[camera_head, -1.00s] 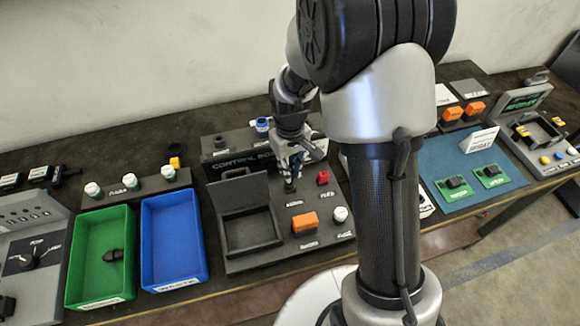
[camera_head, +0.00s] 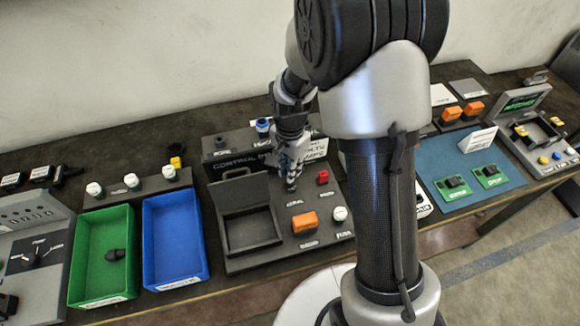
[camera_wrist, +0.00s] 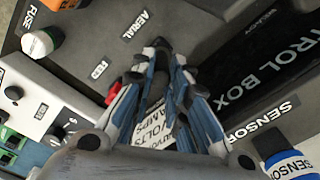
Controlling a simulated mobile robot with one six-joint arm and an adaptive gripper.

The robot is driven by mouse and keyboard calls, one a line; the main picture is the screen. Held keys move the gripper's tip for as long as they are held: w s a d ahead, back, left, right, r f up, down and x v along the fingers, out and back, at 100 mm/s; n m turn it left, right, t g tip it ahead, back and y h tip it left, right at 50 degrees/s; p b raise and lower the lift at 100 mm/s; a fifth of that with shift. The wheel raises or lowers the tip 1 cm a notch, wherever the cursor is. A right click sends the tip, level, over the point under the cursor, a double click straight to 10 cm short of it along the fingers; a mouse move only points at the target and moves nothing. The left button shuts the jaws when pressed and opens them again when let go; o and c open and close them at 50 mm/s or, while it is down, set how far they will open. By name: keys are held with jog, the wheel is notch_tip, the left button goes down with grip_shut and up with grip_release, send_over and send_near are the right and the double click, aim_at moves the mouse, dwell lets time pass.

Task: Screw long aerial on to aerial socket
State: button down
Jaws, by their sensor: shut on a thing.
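My gripper (camera_head: 290,172) points down over the panel of the control box (camera_head: 238,162), by the label "AERIAL". Its blue-and-grey fingers are closed together in the wrist view (camera_wrist: 160,58). They are shut on a small dark piece (camera_wrist: 160,42) at their tips, which I take to be the long aerial. Only a bit of it shows. The aerial socket is hidden under the fingertips, so I cannot tell whether the aerial is seated or how far it is turned.
A red part (camera_head: 322,177), an orange switch (camera_head: 305,222) and a white-topped fuse (camera_head: 340,213) stand close on the panel. An open lidded compartment (camera_head: 249,230) is to the left. A blue-topped sensor part (camera_wrist: 292,165) stands near my gripper. Green (camera_head: 75,280) and blue (camera_head: 147,265) bins stand farther left.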

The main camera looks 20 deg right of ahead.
dwell(0.3)
jog(key=m, duration=0.8)
jog(key=shift+m, duration=0.4)
jog(key=c, duration=2)
grip_release()
jog(key=shift+m, duration=0.4)
jog(key=o, duration=0.5)
jog(key=shift+r, duration=0.1)
notch_tip(320, 180, up, 12)
jog(key=shift+f, duration=0.1)
